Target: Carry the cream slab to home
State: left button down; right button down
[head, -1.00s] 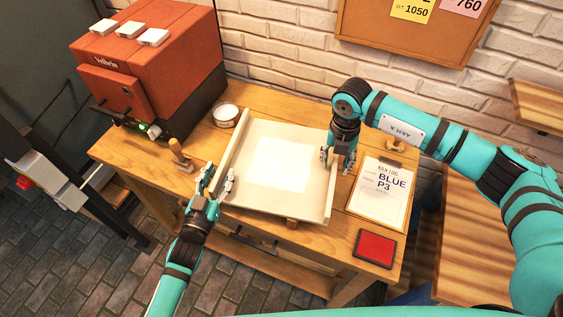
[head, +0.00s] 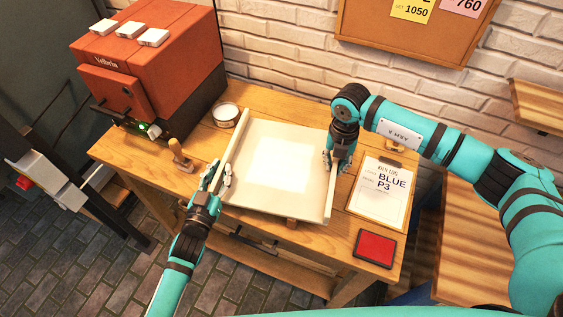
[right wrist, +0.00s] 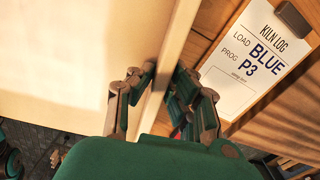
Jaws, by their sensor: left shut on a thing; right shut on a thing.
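The cream slab (head: 278,200) is a wide, pale board with raised side rails, over the wooden table; it also fills the left of the right wrist view (right wrist: 60,60). My left gripper (head: 216,182) is shut on its left rail, near the front left corner. My right gripper (head: 334,160) is shut on its right rail; in the right wrist view the fingers (right wrist: 158,92) straddle that rail. The slab looks roughly level. I cannot tell whether it rests on the small block under its front edge.
A red kiln (head: 150,60) stands at the back left. A round jar (head: 226,115) and a wooden-handled tool (head: 180,154) lie left of the slab. The kiln log clipboard (head: 380,195) and a red pad (head: 375,248) are at the right. A brick wall closes the back.

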pick_arm(q)
jog(key=shift+w+r, duration=0.15)
jog(key=shift+r, duration=0.25)
pick_arm(e)
jog(key=shift+w+r, duration=0.2)
jog(key=shift+r, duration=0.05)
